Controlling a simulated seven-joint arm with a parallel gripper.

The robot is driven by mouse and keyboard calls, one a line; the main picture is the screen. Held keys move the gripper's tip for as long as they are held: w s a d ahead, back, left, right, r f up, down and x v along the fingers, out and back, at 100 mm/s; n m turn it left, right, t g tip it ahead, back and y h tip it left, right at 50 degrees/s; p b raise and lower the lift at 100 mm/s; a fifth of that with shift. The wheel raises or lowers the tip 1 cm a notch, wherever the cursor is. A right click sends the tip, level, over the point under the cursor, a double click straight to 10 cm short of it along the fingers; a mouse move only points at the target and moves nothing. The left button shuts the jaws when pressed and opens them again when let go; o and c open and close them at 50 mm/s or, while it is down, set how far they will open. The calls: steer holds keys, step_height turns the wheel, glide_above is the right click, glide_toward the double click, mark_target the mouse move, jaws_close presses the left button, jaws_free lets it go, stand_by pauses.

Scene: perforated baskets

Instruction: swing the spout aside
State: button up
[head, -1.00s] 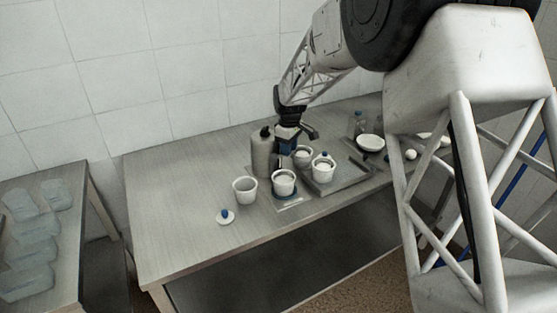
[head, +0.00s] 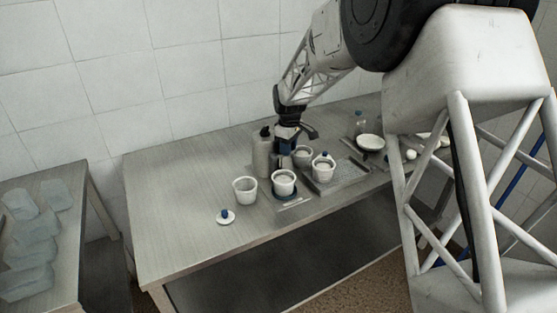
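A grey cylindrical dispenser (head: 262,158) with a dark top (head: 265,132) stands on the steel table. I cannot clearly make out its spout, which is small and partly lost beside my gripper. My gripper (head: 286,148) points down just right of the dispenser's top, close to it. Whether it touches anything is not clear. Its fingers are dark and small, so their opening does not show. A white cup (head: 284,186) stands on a dark round base just below and in front of my gripper. Another cup (head: 303,155) is partly hidden behind it.
An empty-looking white cup (head: 245,191) and a lid with a blue knob (head: 225,218) are at the left front. A lidded cup (head: 323,170) stands on a metal tray (head: 350,175). A white bowl (head: 370,142) is farther right. The table's left part is clear.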

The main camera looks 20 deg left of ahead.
steer(key=shift+o, duration=0.8)
steer(key=shift+s+r, duration=0.1)
steer(key=shift+r, duration=3.3)
steer(key=shift+d, duration=0.1)
steer(key=s+d+r+m+t, duration=0.1)
steer(key=s+d+r+m, duration=0.4)
steer(key=s+d, duration=0.65)
steer(key=s+d+r+m, duration=0.2)
steer(key=s+d+r, duration=0.55)
steer(key=d, duration=0.65)
steer(key=s+d+f+m, duration=0.1)
steer(key=s+d, duration=0.3)
steer(key=s, duration=0.5)
steer(key=s+d+f+m+t, duration=0.1)
steer(key=s+d+m, duration=0.3)
steer(key=s, duration=0.6)
steer(key=s+d+f+m, duration=0.3)
steer(key=s+d, duration=0.3)
steer(key=s, duration=0.4)
steer(key=shift+d+t, duration=0.15)
steer(key=shift+t, duration=0.15)
